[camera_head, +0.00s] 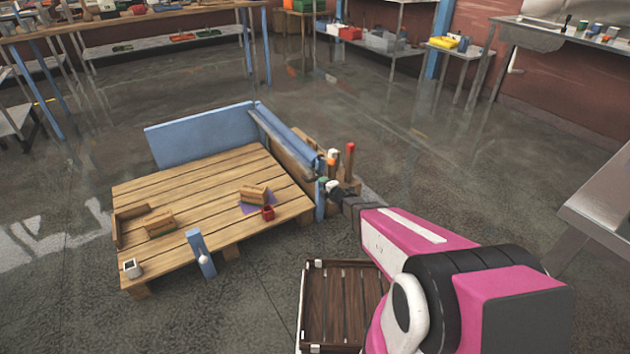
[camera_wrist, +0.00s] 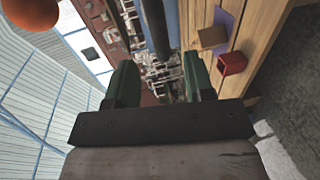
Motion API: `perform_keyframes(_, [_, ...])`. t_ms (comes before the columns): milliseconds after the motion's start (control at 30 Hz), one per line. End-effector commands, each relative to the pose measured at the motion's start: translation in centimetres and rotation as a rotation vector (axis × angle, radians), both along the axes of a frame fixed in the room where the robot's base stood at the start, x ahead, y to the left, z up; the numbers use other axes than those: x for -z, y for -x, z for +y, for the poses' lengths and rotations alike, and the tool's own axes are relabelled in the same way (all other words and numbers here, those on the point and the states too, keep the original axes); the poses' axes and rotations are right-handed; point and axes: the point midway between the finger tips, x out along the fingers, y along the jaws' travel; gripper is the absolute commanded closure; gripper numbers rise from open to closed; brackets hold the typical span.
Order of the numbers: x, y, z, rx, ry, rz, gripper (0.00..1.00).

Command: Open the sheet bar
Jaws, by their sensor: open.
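A long blue bar (camera_head: 285,130), which I take to be the sheet bar, runs along the right edge of the wooden pallet table (camera_head: 215,190). In the wrist view a dark blue bar (camera_wrist: 157,30) runs beyond my gripper (camera_wrist: 162,75), lined up roughly with the gap between its green fingers. My fingers are apart, with no object clearly held between them. In the head view my gripper (camera_head: 324,181) is at the near end of the bar. Whether it touches the bar cannot be told. The bar's near end is partly hidden by my gripper.
A red upright handle (camera_head: 350,160) and an orange knob (camera_head: 331,161) stand close by. A small red cup (camera_head: 268,211) and wooden blocks (camera_head: 254,194) lie on the pallet table. A dark slatted crate (camera_head: 340,305) is on the floor below my arm. Open floor lies left.

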Motion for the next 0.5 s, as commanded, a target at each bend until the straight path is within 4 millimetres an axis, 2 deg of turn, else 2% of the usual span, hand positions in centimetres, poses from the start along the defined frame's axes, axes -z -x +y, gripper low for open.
perform_keyframes(33, [0.4, -1.1, 0.6, -0.001, -0.001, -0.001, 0.52])
perform_keyframes(300, [1.2, -5.0, 3.2, 0.000, -0.001, 0.000, 0.52])
perform_keyframes(500, [1.5, -6.3, 4.1, 0.002, -0.001, 0.001, 0.52])
